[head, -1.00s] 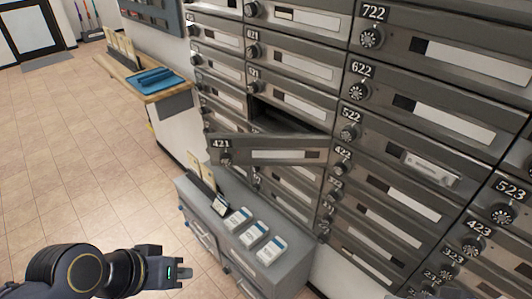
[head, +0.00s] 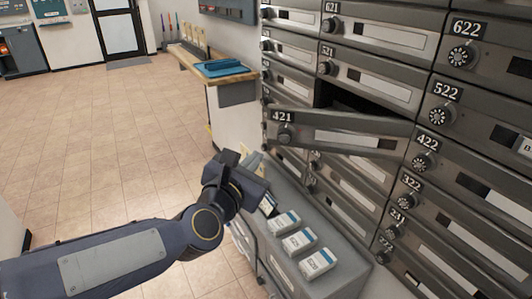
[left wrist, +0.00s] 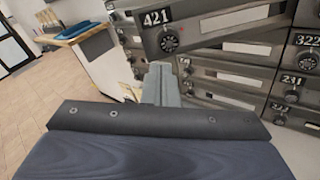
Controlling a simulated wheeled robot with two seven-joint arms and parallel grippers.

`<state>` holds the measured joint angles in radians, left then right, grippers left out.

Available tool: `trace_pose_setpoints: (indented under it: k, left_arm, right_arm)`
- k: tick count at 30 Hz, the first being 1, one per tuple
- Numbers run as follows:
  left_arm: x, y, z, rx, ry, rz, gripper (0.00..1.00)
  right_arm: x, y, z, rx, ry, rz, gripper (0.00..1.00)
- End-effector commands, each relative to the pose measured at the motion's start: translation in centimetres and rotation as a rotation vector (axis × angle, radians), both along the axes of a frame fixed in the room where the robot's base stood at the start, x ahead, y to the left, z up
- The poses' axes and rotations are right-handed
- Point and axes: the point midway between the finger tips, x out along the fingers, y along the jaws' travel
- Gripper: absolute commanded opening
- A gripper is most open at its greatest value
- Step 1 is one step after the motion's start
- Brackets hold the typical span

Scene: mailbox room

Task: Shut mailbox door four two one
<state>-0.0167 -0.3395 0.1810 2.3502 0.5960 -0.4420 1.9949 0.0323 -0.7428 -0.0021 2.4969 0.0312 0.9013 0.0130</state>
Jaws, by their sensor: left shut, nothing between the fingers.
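Mailbox door 421 (head: 340,132) stands open in the head view, swung out and tilted from the wall of boxes. A dark opening (head: 350,102) shows behind its upper edge. The door also shows at the top of the left wrist view (left wrist: 215,28), with its round dial near its left end. My left gripper (head: 232,160) is shut and empty, below and to the left of the door, apart from it. In the left wrist view its fingers (left wrist: 161,80) point toward the boxes, just under the door. My right gripper is in neither view.
A grey cabinet (head: 345,270) with several small white boxes on top stands below the mailboxes. A wooden counter (head: 200,66) with a blue tray (head: 224,68) is farther back. The tiled floor (head: 90,150) at left is clear.

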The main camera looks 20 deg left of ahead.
Motion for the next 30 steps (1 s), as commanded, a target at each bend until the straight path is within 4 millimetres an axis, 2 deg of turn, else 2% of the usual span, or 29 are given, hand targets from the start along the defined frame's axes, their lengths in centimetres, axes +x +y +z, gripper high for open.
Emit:
trace_pose_setpoints:
  k: [1,4,11,24,30]
  left_arm:
    - [0.4,0.4,-1.1,-0.097,-0.029,0.041,0.0]
    - [0.8,1.2,-1.1,-0.243,-0.077,0.104,0.0]
    - [2.2,1.9,-0.8,-0.32,-0.103,0.135,0.0]
    - [11.0,3.3,-0.9,-0.316,-0.099,0.132,0.0]
    - [13.7,3.7,-0.8,-0.315,-0.101,0.133,0.0]
  right_arm:
    - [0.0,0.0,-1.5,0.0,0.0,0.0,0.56]
    - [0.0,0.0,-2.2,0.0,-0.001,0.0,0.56]
    - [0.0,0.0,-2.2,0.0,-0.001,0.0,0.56]
    - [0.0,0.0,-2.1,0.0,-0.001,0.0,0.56]
    - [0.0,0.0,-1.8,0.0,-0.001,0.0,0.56]
